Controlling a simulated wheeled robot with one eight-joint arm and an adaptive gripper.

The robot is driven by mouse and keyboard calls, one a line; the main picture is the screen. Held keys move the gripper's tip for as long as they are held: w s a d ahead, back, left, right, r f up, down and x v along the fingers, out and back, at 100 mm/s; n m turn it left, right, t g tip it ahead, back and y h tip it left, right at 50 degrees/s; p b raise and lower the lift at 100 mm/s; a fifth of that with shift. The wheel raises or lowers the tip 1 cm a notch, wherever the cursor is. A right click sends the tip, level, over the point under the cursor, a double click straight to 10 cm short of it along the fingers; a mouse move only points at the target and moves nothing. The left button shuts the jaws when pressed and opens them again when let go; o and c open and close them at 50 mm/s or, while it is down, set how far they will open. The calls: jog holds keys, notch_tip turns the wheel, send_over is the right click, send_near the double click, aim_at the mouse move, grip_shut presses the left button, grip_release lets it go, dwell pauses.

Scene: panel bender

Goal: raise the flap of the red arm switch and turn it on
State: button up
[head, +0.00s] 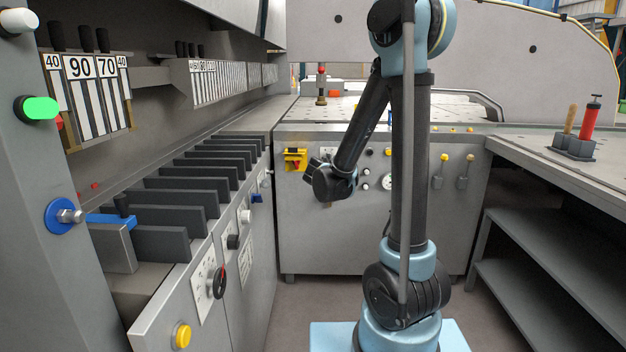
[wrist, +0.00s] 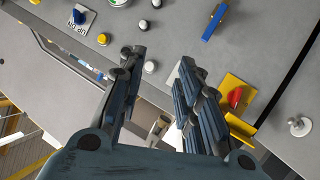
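One yellow plate (wrist: 241,128), perhaps the flap, stands out from the panel beside the knob. I cannot tell for certain how far the flap is raised. My gripper (wrist: 163,72) is open and empty, its fingers apart. The right finger is close to the switch in the picture; I see no clear contact.
A blue handle (wrist: 214,22) and several knobs are on the same panel. A row of dark dividers (head: 190,190) stands along the left bench. A table with a red-handled tool (head: 590,122) is at the right. Floor (head: 320,305) is open in front of the panel.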

jog(key=s+d+f+g, duration=0.1)
jog(key=s+d+g, duration=0.2)
jog(key=s+d, duration=0.5)
jog(key=s+d+f+g, duration=0.2)
jog(key=s+d+g, duration=0.15)
jog(key=s, duration=0.85)
jog(key=s+a+f+g+y, duration=0.1)
jog(key=s+f+g+y, duration=0.1)
jog(key=s, duration=0.8)
jog(key=s+a+f+g+y, duration=0.1)
jog(key=s+f+g+y, duration=0.1)
jog(key=s, duration=0.7)
jog(key=shift+s+a+f+n+y, duration=0.25)
jog(key=shift+s+f+n+y, duration=0.15)
jog(key=shift+f+y, duration=0.3)
jog(key=shift+f, duration=0.1)
